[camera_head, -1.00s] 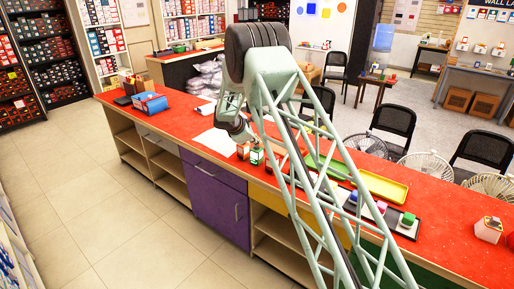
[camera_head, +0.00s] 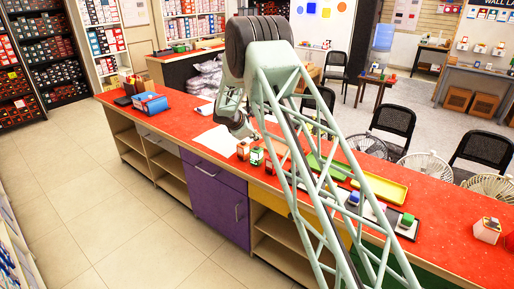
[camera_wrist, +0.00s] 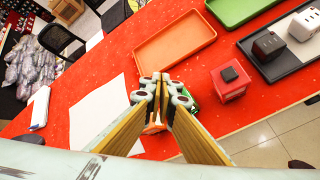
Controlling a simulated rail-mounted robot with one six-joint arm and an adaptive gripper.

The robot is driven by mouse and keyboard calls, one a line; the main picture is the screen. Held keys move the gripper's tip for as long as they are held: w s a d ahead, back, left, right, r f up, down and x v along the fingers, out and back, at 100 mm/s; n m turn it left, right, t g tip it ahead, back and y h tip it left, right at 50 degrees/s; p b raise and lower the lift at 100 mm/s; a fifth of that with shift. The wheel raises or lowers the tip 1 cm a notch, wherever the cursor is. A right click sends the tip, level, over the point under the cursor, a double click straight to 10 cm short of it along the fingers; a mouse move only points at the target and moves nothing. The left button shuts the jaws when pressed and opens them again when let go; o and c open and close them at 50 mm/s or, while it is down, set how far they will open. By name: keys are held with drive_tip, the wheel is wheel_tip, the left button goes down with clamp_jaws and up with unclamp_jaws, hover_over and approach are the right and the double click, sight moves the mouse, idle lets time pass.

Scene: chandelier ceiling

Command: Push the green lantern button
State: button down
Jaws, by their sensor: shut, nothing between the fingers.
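The green lantern (camera_head: 257,156) stands on the red counter between an orange lantern (camera_head: 243,150) and a red lantern (camera_head: 268,167). In the wrist view, only a green edge of it (camera_wrist: 193,92) shows beside my fingertips; its button is hidden behind them. The red lantern (camera_wrist: 230,88) with a dark button on top is clear to the right there. The orange lantern (camera_wrist: 153,126) is mostly covered by my fingers. My gripper (camera_wrist: 163,84) is shut and empty, its tips in front of the green lantern in that view. I cannot tell whether they touch it.
On the red counter (camera_wrist: 92,72) lie a white sheet (camera_wrist: 105,115), an empty orange tray (camera_wrist: 174,44) and a green tray (camera_wrist: 238,8). A black-and-grey tray (camera_wrist: 290,63) holds cubes. A yellow tray (camera_head: 380,187) lies farther right.

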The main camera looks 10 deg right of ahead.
sight(257, 148)
drive_tip(key=shift+r+p, duration=0.55)
drive_tip(key=shift+r, duration=1.1)
